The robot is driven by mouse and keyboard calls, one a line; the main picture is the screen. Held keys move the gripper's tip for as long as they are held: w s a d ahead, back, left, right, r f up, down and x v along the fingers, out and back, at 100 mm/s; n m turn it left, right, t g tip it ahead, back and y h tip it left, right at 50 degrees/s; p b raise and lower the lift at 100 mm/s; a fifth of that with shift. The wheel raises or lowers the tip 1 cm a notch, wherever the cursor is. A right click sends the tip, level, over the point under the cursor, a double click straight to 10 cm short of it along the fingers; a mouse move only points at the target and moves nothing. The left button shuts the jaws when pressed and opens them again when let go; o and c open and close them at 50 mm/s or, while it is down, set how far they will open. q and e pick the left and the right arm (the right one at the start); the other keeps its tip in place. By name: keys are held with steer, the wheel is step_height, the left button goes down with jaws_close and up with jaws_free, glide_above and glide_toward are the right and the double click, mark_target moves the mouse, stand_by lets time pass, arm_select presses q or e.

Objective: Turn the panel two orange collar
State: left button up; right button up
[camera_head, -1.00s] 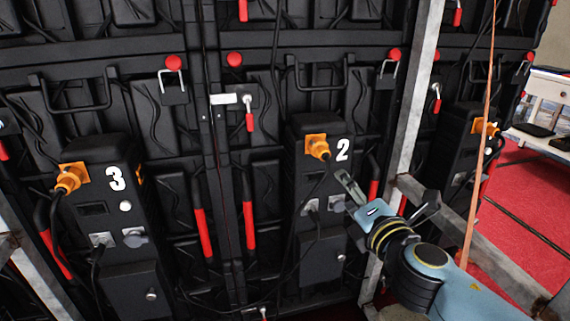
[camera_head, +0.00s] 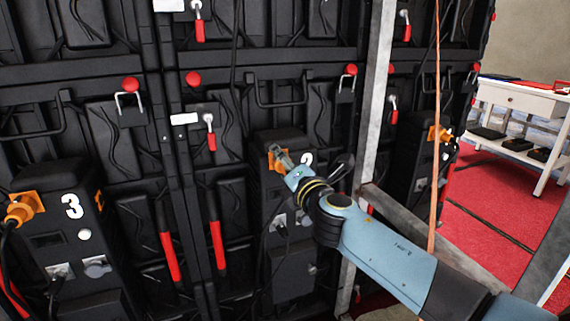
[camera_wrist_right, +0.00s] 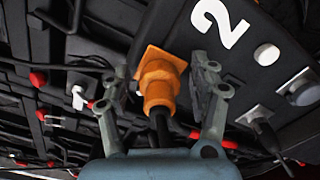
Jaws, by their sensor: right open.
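The panel two orange collar (camera_wrist_right: 158,82) sits on the black box marked 2 (camera_wrist_right: 248,62), with a black cable running out of it toward my wrist. In the right wrist view my right gripper (camera_wrist_right: 160,80) is open, with one finger on each side of the collar and gaps between. In the head view the right gripper (camera_head: 281,160) is at the panel two box (camera_head: 262,215) and hides most of the orange collar (camera_head: 272,160) and part of the number 2. My left gripper is not in view.
A box marked 3 with its own orange collar (camera_head: 24,208) stands at left. A white table (camera_head: 520,100) stands on red carpet at far right.

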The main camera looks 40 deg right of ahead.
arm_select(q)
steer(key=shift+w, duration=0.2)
arm_select(e)
steer(key=c, duration=1.2)
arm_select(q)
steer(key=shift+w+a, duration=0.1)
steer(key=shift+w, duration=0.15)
arm_select(e)
steer(key=shift+o, duration=0.2)
